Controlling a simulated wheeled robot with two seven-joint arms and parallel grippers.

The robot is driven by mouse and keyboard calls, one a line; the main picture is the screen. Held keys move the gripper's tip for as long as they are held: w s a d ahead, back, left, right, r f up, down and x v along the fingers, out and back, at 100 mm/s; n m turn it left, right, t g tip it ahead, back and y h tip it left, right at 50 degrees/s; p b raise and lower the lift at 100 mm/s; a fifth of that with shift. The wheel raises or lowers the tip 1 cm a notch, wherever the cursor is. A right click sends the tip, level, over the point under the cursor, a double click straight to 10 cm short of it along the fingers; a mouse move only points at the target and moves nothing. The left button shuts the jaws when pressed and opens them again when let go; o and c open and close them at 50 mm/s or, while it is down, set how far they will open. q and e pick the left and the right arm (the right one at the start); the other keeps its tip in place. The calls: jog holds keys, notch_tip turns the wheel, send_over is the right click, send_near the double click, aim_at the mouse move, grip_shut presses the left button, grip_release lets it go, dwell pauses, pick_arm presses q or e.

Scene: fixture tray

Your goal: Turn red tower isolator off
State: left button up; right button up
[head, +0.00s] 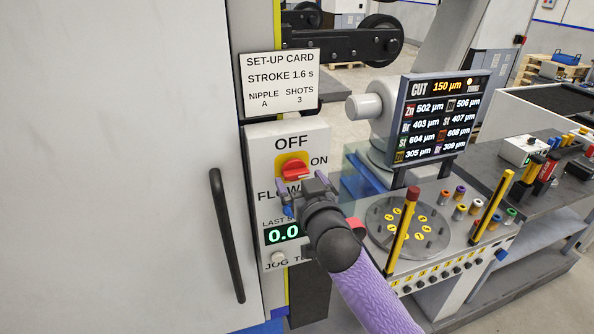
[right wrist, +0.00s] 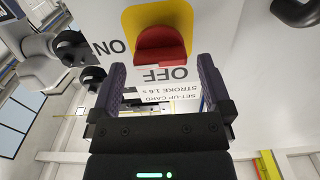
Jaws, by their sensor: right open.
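The red isolator knob (head: 295,169) sits on a yellow square plate on the grey panel, under the word OFF and left of the word ON. Its bar appears to lie sideways, towards ON. My right gripper (head: 300,186) is open just in front of and below the knob, hiding part of the panel label beneath. In the right wrist view, the red knob (right wrist: 162,48) lies just beyond the open purple fingers (right wrist: 162,75), roughly centred between them. The fingers look apart from the knob. My left gripper is not in view.
A set-up card (head: 280,82) hangs above the panel. A black door handle (head: 227,235) stands to its left. Below the knob are a green display (head: 283,235) and a jog button (head: 278,257). On the right are a screen (head: 440,115) and a round fixture tray (head: 380,240).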

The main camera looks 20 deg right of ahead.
aim_at(298, 177)
jog(key=shift+w, duration=1.5)
jog(key=shift+c, duration=0.5)
jog(key=c, duration=1)
